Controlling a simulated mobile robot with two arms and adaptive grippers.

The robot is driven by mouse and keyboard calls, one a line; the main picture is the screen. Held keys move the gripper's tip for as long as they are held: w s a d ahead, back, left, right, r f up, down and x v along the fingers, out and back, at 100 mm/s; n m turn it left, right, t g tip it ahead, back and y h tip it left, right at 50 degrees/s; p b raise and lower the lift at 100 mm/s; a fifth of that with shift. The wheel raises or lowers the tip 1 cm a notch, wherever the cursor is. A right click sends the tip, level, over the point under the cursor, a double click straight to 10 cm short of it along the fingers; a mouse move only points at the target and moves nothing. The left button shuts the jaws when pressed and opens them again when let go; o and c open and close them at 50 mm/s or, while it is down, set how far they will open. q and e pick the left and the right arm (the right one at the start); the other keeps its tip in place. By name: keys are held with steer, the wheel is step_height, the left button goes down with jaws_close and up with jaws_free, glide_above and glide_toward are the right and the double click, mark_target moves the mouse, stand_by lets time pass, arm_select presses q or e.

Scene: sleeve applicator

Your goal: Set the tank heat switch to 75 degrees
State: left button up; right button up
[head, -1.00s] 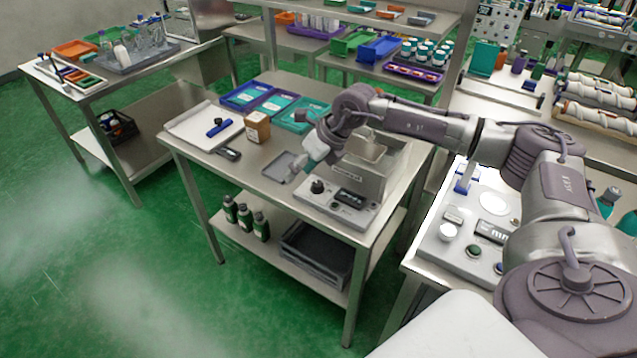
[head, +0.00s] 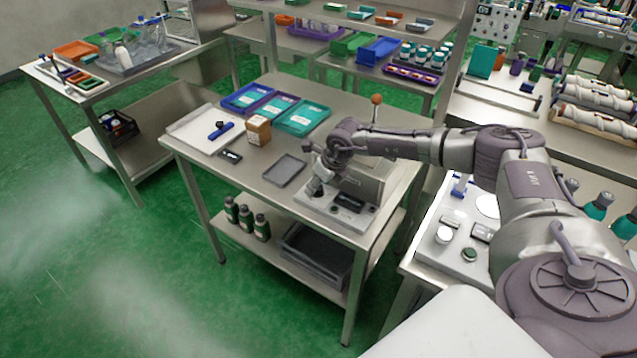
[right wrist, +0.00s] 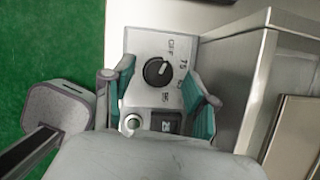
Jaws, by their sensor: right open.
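The tank heat switch is a round black knob (right wrist: 158,72) on a light grey panel (right wrist: 140,48) in the right wrist view. Labels are printed to its right, one reading 75 and another above it seeming to read OFF. A small white mark on the knob seems to point up and right; its exact setting is hard to tell. My right gripper (right wrist: 162,88) is open, its teal-padded fingers on either side of the knob with space around it. In the head view my right gripper (head: 317,188) is over the machine's panel (head: 340,216) and hides the knob. My left gripper is not in view.
A dark display (right wrist: 164,122) and a round button (right wrist: 133,122) sit below the knob. The metal tank (head: 368,188) rises close behind the panel.

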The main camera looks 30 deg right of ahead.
steer(key=shift+w+f, duration=0.1)
steer(key=shift+f, duration=0.35)
jaws_close()
